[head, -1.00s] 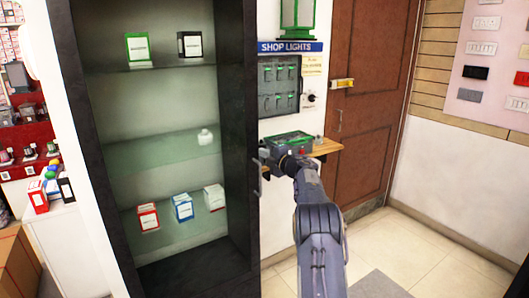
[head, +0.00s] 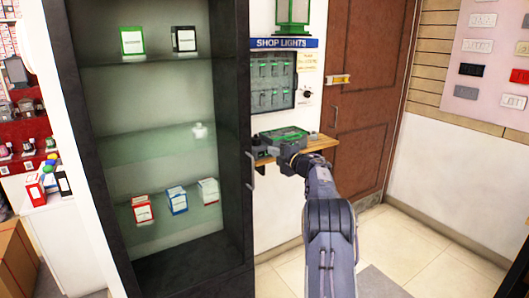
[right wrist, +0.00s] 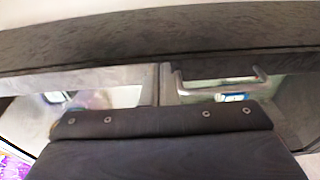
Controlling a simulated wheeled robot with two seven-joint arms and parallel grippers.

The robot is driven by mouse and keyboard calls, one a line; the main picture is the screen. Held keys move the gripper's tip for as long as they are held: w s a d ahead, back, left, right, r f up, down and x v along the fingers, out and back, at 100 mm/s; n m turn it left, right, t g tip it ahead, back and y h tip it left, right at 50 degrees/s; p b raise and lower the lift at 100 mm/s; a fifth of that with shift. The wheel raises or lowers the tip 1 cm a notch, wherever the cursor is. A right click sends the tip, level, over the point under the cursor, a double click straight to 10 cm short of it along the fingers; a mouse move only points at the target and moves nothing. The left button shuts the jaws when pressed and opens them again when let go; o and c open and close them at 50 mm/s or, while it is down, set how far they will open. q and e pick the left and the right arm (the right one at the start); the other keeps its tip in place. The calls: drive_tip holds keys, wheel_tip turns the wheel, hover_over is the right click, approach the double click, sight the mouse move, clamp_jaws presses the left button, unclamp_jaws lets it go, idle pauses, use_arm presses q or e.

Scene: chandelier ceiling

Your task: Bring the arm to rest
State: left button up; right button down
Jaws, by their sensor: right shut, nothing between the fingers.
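My right arm (head: 328,220) reaches up from the lower middle of the head view. My right gripper (head: 264,152) is at its far end, small and dark, in front of the wooden wall shelf (head: 322,143) and close to the black cabinet's right edge. It is shut and empty. In the right wrist view the dark gripper body (right wrist: 165,145) fills the bottom, and its fingertips are hard to make out. My left gripper is not in view.
The black cabinet (head: 235,200) holds small boxes on glass shelves. Its metal handle (head: 250,170) is just below the gripper and blurred in the right wrist view (right wrist: 215,82). A green-topped device (head: 284,135) sits on the wooden shelf. Floor at right (head: 430,262) is clear.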

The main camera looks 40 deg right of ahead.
drive_tip(key=s+d, duration=0.2)
drive_tip(key=s, duration=0.1)
drive_tip(key=s+d, duration=0.1)
drive_tip(key=s, duration=0.1)
drive_tip(key=shift+d+r, duration=0.1)
drive_tip(key=shift+d, duration=0.05)
